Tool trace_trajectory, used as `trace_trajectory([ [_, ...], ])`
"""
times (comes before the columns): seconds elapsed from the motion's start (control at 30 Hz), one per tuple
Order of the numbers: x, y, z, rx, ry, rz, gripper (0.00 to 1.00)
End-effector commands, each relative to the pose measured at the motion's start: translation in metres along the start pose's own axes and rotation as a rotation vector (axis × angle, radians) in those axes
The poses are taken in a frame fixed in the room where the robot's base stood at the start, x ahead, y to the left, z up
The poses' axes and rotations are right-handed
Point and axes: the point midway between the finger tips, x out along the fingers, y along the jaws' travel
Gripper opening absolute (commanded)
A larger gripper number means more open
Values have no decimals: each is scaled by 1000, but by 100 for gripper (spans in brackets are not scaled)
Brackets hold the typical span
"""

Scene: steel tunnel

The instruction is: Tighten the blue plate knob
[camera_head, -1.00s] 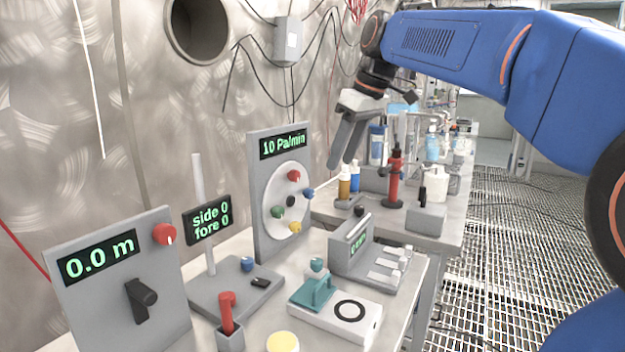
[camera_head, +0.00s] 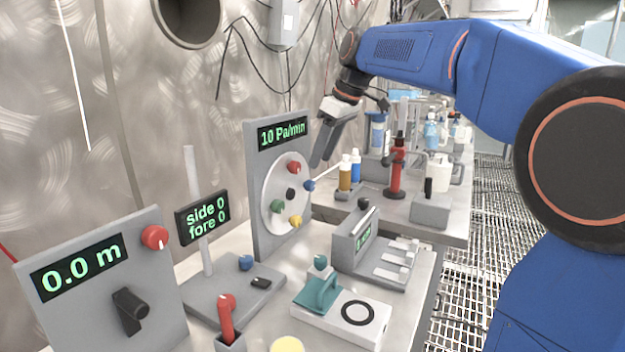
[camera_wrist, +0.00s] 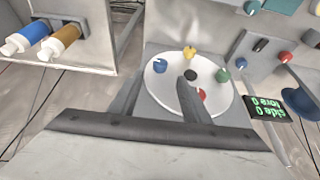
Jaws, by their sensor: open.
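The blue plate knob (camera_head: 309,186) sits at the right edge of a round pale plate (camera_head: 270,215) on an upright grey panel. The plate also carries red (camera_head: 294,168), green (camera_head: 277,206) and yellow (camera_head: 295,221) knobs and a black centre. My gripper (camera_head: 322,158) is open and empty, just above and right of the blue knob, apart from it. In the wrist view the blue knob (camera_wrist: 160,65) shows just beyond my gripper's tips (camera_wrist: 160,80), between the two fingers. The right finger covers part of the plate near the red knob (camera_wrist: 201,94).
The panel display (camera_head: 283,133) reads 10 Pa/min. To the left stand a "side 0 fore 0" display (camera_head: 203,218) and a "0.0 m" panel (camera_head: 75,268). Bottles (camera_head: 350,172) and a red-bodied stand (camera_head: 396,172) are on the bench behind to the right.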

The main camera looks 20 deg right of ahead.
Motion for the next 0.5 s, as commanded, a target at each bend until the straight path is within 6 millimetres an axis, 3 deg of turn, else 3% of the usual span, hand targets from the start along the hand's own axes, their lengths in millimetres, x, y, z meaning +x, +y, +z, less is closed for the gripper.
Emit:
trace_trajectory([
  [0.3,54,0,0,0,-1,-1,43],
  [0.5,74,0,0,0,0,0,43],
])
